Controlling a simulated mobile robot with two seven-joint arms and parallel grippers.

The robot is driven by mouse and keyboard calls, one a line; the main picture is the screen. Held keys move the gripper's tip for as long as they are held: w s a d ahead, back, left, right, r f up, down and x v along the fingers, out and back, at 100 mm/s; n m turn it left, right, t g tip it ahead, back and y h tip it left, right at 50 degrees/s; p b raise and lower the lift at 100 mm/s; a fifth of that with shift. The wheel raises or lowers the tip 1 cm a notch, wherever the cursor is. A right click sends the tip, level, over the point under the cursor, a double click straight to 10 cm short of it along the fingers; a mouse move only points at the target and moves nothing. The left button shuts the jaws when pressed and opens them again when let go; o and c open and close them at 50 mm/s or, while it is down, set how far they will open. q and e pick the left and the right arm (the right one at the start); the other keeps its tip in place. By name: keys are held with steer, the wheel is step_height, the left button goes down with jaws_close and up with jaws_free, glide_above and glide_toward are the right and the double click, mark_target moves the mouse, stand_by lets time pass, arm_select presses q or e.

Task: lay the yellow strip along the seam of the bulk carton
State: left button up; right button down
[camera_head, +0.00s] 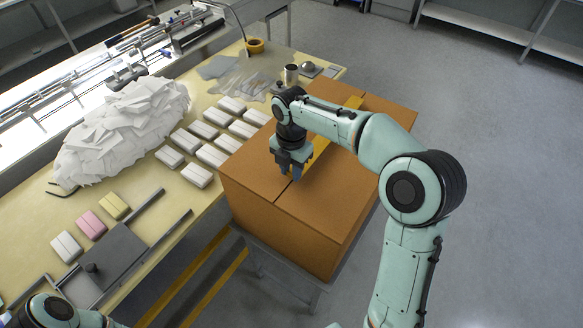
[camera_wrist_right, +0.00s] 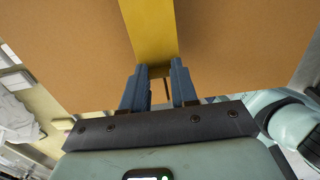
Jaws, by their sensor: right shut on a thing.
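The closed brown bulk carton (camera_head: 250,200) stands at the table's right side, its seam showing as a dark line on top. The yellow strip (camera_head: 320,150) lies over the top along the seam line, partly hidden by my right arm; its far part shows near the carton's back edge. My right gripper (camera_head: 291,174) points down at the near part of the top, shut on the strip's near end. In the right wrist view the strip (camera_wrist_right: 150,30) runs away from between the fingers (camera_wrist_right: 157,88), and the dark seam shows past its end. My left gripper is out of view.
White wrapped packs (camera_head: 198,176) stand in rows left of the carton, beside a pile of white wrappers (camera_head: 125,130). A tape roll (camera_head: 255,46) and a metal cup (camera_head: 290,75) are at the back. Grey floor right of the carton is clear.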

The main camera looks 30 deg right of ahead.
steer(key=shift+s+f, duration=0.1)
steer(key=shift+f, duration=0.05)
steer(key=shift+f, duration=0.7)
stand_by(0.8)
steer(key=c, duration=0.8)
jaws_free()
steer(key=o, duration=0.5)
steer(key=shift+r, duration=0.1)
